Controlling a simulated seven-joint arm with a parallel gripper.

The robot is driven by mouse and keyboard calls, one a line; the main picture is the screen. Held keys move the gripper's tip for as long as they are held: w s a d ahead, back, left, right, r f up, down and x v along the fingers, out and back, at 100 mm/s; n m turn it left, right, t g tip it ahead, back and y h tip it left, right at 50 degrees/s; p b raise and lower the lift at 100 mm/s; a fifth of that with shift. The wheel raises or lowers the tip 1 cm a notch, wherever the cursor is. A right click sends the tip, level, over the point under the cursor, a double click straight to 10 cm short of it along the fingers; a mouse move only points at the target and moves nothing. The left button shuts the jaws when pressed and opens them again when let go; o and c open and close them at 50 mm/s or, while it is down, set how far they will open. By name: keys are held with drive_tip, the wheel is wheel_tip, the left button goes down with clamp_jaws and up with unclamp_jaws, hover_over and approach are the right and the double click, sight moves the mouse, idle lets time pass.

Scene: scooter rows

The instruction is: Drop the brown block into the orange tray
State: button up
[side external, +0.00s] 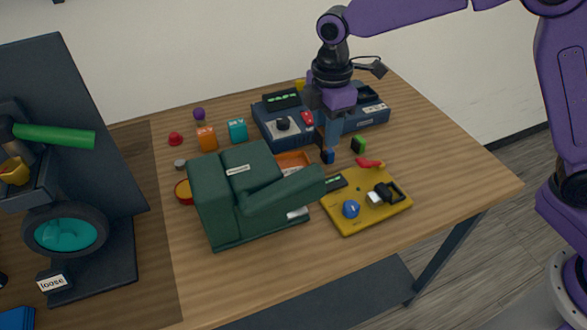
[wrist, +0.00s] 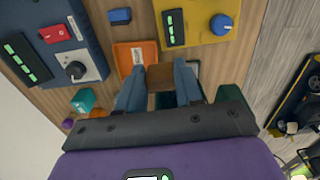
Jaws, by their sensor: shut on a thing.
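The brown block (wrist: 160,78) is between my fingers in the wrist view, and my gripper (wrist: 159,72) is shut on it. In the side view my gripper (side external: 325,152) points down, to the right of the orange tray; the block is hard to make out there. The orange tray (wrist: 122,52) shows in the wrist view just beyond and left of the block, with a white label in it. In the side view the tray (side external: 290,158) is partly hidden behind the green machine. I cannot tell the block's exact height above the table.
The green machine (side external: 235,185) stands in front of the tray. A navy device (side external: 290,127) lies behind my gripper, and a yellow panel (side external: 345,215) lies in front to the right. A teal block (side external: 237,130) and an orange block (side external: 207,138) stand left of the navy device.

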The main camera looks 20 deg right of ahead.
drive_tip(key=shift+w+a+f, duration=0.4)
drive_tip(key=shift+w+f, duration=0.55)
drive_tip(key=shift+f, duration=0.8)
drive_tip(key=shift+w+a+f, duration=0.35)
drive_tip(key=shift+w+f, duration=0.6)
drive_tip(key=shift+f, duration=0.8)
drive_tip(key=shift+w+a+f, duration=0.4)
drive_tip(key=shift+w+f, duration=0.55)
drive_tip(key=shift+f, duration=0.8)
drive_tip(key=o, duration=1.1)
drive_tip(key=shift+r, duration=0.1)
wheel_tip(320, 180, up, 17)
drive_tip(key=shift+r, duration=0.15)
